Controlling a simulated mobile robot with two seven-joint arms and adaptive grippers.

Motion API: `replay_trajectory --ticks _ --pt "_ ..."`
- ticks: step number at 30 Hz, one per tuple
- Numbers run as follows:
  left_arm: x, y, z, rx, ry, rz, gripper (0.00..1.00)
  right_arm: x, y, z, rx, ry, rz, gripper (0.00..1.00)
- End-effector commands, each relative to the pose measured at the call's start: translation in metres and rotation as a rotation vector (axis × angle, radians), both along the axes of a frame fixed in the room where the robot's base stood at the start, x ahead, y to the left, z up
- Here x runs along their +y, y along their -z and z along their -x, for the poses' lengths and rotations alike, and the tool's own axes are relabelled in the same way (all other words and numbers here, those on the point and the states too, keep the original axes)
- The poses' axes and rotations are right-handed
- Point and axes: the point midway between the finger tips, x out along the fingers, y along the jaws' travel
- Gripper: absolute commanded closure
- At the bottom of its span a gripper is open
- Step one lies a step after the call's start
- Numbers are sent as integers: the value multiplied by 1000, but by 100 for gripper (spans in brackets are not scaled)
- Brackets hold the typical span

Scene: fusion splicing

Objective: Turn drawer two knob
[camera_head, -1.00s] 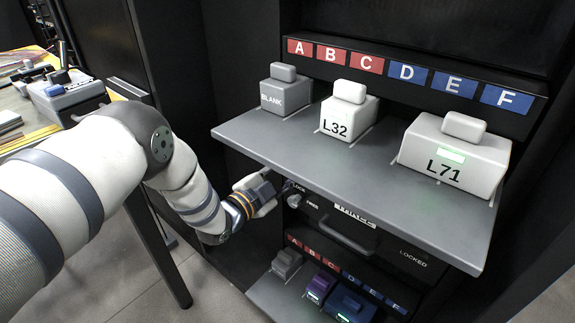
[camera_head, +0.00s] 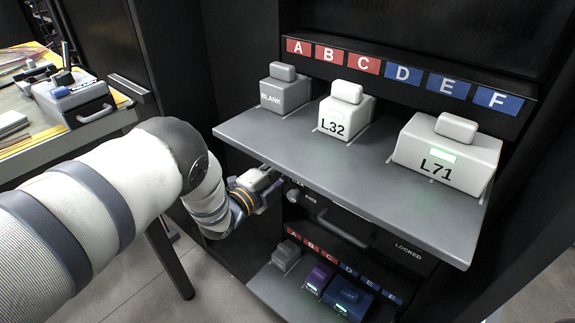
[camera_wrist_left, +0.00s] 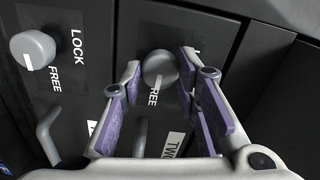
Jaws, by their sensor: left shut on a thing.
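The drawer two knob (camera_wrist_left: 158,68) is a grey round knob with a white mark, on a dark panel in the left wrist view. The word FREE is beside it, and part of a TWO label (camera_wrist_left: 174,146) shows below. My left gripper (camera_wrist_left: 158,80) has its purple-padded fingers on either side of this knob and is shut on it. In the head view my left gripper (camera_head: 272,186) is under the front edge of the grey shelf, which hides the knob there. My right gripper is not in view.
Another knob (camera_wrist_left: 33,48), marked LOCK and FREE, is at the left in the wrist view, its mark toward FREE. The grey shelf (camera_head: 300,150) overhangs my gripper and bears the BLANK, L32 and L71 blocks. A lower open drawer (camera_head: 265,285) holds smaller blocks.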

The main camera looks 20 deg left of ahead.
Motion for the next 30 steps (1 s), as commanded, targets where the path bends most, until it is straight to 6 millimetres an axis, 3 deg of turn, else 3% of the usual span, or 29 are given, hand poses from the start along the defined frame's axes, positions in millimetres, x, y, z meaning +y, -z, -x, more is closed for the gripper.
replay_trajectory --ticks 11,12,15,25,30 --pt "1 0 0 -3 -2 -5 99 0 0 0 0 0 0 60" --pt "1 0 0 -3 -2 -5 69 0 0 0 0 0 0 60" --pt "1 0 0 -3 -2 -5 50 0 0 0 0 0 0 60" --pt "2 1 5 0 -2 -5 50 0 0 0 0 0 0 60" --pt "16 1 42 4 -3 -6 50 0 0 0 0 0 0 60"
